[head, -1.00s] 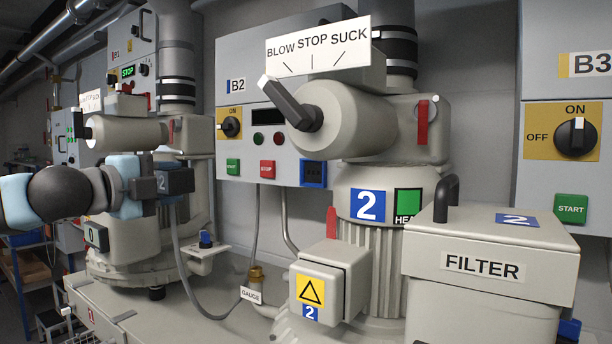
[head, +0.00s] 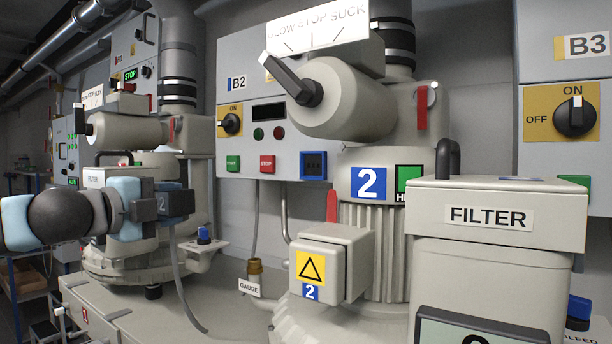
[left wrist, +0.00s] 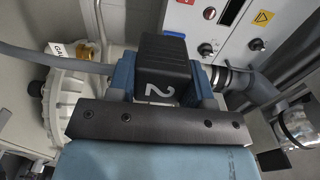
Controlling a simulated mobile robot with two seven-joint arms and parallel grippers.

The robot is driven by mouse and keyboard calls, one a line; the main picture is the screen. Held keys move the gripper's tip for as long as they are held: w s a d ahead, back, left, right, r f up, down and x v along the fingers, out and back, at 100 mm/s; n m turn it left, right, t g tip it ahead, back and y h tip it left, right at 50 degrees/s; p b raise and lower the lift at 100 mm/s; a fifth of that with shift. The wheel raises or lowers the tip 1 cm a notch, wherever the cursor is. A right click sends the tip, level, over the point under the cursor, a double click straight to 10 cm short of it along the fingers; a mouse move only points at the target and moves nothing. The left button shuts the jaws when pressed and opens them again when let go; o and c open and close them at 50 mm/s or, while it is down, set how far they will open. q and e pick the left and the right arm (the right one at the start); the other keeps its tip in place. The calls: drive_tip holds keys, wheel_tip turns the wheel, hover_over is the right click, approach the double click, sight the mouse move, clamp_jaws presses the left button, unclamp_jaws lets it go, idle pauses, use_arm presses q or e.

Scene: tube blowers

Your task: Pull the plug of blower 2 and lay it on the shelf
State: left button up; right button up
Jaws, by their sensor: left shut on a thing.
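The plug of blower 2 (head: 178,204) is a dark box marked 2. My left gripper (head: 158,203) is shut on it and holds it in the air at the left of the head view. The left wrist view shows the plug (left wrist: 163,70) between the blue fingers. A grey cable (head: 184,292) hangs from it. The blue-framed socket (head: 313,165) on the B2 cabinet has no plug in it. My right gripper is in neither view.
Blower 2 (head: 350,98) stands in the centre, with a box bearing a warning sign (head: 318,268) low on its front. The filter box (head: 495,216) is at the right. Blower 1 (head: 125,133) is close behind my left arm. A brass gauge fitting (head: 254,270) stands beyond the cable.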

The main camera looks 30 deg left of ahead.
use_arm(q)
wheel_tip(320, 180, down, 22)
drive_tip(key=b, duration=1.9)
drive_tip(key=shift+r, duration=0.25)
drive_tip(key=shift+f+b, duration=0.4)
drive_tip(key=shift+b, duration=0.15)
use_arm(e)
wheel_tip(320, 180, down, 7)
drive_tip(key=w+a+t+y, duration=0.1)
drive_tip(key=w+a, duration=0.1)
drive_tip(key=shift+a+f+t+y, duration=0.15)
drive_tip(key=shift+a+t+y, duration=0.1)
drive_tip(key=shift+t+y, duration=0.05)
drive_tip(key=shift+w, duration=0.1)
use_arm(q)
drive_tip(key=shift+f+b, duration=0.5)
drive_tip(key=shift+f, duration=0.1)
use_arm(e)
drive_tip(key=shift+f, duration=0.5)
